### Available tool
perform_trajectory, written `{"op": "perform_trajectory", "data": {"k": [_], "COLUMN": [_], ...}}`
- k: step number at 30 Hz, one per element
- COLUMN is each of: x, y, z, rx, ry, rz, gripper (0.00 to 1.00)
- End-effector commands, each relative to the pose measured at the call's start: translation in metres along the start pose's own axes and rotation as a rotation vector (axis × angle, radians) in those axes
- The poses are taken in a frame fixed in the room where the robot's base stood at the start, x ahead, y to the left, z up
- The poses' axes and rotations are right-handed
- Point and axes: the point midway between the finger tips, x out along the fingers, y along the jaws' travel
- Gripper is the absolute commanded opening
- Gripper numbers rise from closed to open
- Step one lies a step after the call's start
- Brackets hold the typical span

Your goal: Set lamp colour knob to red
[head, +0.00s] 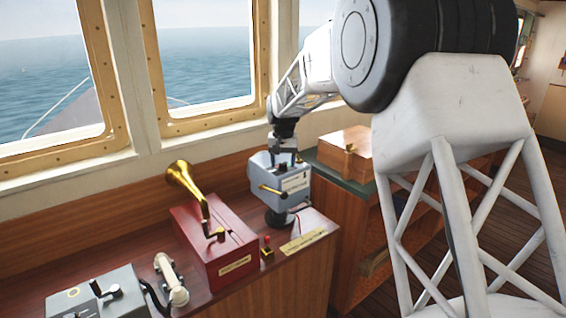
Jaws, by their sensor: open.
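A grey-blue box (284,186) stands on a dark round foot at the right end of the wooden console. It has a brass lever (272,190) and a small pale label on its front. My gripper (285,158) points down at the top of this box, its fingers open. It is too small to tell whether the fingers touch anything or whether a knob sits between them. No red marking or knob setting can be read on this box. The label text is too small to read.
A red box with a brass horn (185,178) and crank stands left of the grey-blue box. A small red-topped switch (266,247) and a brass plate (303,241) are in front. A handset (171,280) and a grey control box (98,296) are lower left. A wooden box (347,150) stands right.

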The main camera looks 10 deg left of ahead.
Motion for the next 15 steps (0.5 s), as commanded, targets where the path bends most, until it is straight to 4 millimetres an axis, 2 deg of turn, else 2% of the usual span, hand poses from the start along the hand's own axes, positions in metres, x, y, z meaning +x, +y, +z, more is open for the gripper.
{"op": "perform_trajectory", "data": {"k": [5,15], "x": [-0.012,-0.053], "y": [0.000,0.000], "z": [-0.001,0.000], "rx": [0.000,0.000], "ry": [0.002,0.002], "rz": [-0.001,0.000], "gripper": [0.57,0.57]}}
